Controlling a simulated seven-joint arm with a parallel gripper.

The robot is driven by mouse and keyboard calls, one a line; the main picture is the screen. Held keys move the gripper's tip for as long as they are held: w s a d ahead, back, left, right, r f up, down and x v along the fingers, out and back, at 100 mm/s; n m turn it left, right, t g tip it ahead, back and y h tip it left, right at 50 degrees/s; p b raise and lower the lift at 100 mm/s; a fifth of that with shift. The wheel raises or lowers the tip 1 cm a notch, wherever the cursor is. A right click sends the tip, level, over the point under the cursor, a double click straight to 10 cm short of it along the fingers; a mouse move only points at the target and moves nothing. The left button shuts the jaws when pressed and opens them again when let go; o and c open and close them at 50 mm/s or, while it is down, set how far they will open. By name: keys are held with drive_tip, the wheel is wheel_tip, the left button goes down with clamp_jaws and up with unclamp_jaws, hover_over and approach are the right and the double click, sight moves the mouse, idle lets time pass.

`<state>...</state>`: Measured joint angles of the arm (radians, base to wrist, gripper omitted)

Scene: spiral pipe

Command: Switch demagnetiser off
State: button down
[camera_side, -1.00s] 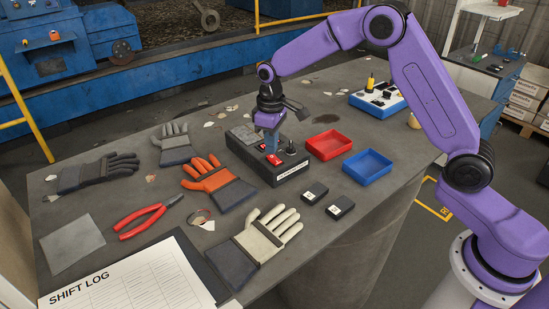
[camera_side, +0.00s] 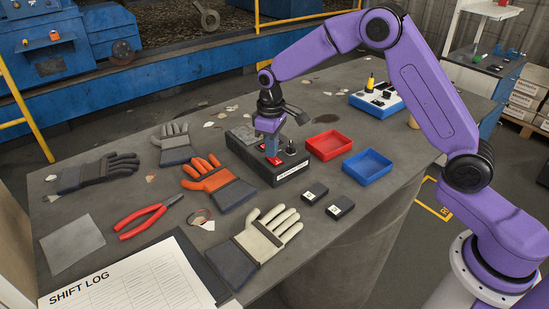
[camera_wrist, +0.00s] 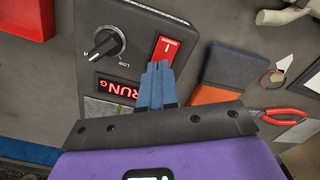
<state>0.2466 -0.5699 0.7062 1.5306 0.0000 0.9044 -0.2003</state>
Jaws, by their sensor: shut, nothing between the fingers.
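The demagnetiser (camera_side: 290,174) is a black box on the grey bench, with a label on its front side.
A red tray (camera_side: 331,155) and a blue tray (camera_side: 366,176) stand right of the box. An orange glove (camera_side: 205,175), a cream glove (camera_side: 270,229) and red pliers (camera_side: 143,222) lie left and in front. Two small black blocks (camera_side: 314,195) lie in front. A white-and-blue box (camera_side: 392,108) stands behind.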

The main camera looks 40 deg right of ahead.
drive_tip(key=shift+f, duration=0.2)
drive_tip(key=shift+r, duration=3.5)
drive_tip(key=s+a+r+n, duration=0.1)
drive_tip(key=s+r+n, duration=0.1)
drive_tip(key=s, duration=0.7)
drive_tip(key=s+a+r+n, duration=0.1)
drive_tip(key=s+a+r, duration=0.1)
drive_tip(key=s, duration=0.8)
drive_tip(key=s+d+n, duration=0.1)
drive_tip(key=s+d, duration=0.3)
drive_tip(key=s, duration=0.5)
drive_tip(key=s+d+f+n, duration=0.1)
drive_tip(key=s+d, duration=0.3)
drive_tip(key=s, duration=0.6)
drive_tip(key=shift+d+f+n, duration=0.15)
drive_tip(key=shift+f+n, duration=0.15)
drive_tip(key=shift+n, duration=0.5)
